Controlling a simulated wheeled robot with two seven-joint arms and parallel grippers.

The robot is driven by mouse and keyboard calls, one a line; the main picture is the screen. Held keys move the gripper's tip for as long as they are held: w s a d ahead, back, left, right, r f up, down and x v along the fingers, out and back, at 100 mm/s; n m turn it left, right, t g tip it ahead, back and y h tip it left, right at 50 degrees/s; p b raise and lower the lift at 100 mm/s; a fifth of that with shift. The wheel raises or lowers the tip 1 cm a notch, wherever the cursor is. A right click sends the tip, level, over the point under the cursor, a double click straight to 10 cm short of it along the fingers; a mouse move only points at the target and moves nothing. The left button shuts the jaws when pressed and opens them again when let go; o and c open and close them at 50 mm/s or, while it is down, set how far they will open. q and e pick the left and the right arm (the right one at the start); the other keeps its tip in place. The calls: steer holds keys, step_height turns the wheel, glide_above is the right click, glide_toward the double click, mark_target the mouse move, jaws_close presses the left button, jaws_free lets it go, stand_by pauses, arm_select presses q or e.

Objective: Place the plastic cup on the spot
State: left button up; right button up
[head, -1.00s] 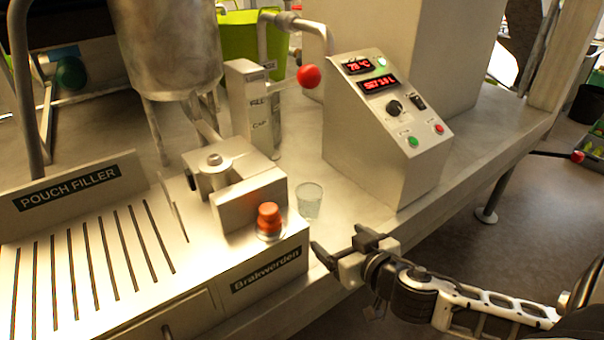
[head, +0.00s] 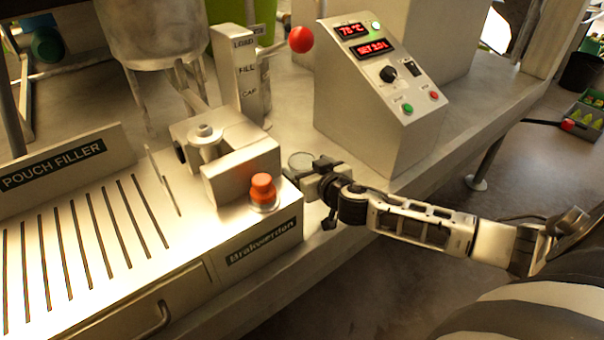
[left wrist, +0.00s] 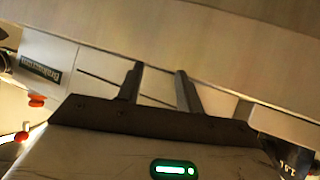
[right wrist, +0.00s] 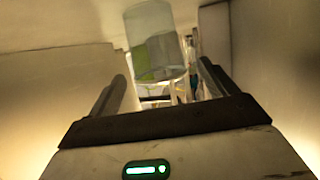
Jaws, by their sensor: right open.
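The clear plastic cup (head: 300,161) stands on the metal counter, between the filler block and the control box. My right gripper (head: 309,176) is at the cup, partly hiding it from the head camera. In the right wrist view the cup (right wrist: 155,45) is upright just ahead, between the lines of the open fingers (right wrist: 163,72). I cannot tell whether a finger touches it. My left gripper (left wrist: 160,68) shows only in the left wrist view, fingers apart with nothing between them, facing a pale surface. I cannot make out a marked spot.
The pouch filler block (head: 240,165) with an orange button (head: 262,188) stands left of the cup. The control box (head: 380,105) is to its right. A lever with a red ball (head: 300,39) rises behind. The slotted tray (head: 90,245) is bare.

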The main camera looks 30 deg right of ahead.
mark_target(297, 159)
steer(key=x, duration=0.3)
steer(key=shift+w+f, duration=0.1)
steer(key=shift+w, duration=0.05)
steer(key=shift+c, duration=0.4)
steer(key=c, duration=1)
steer(key=shift+c, duration=0.2)
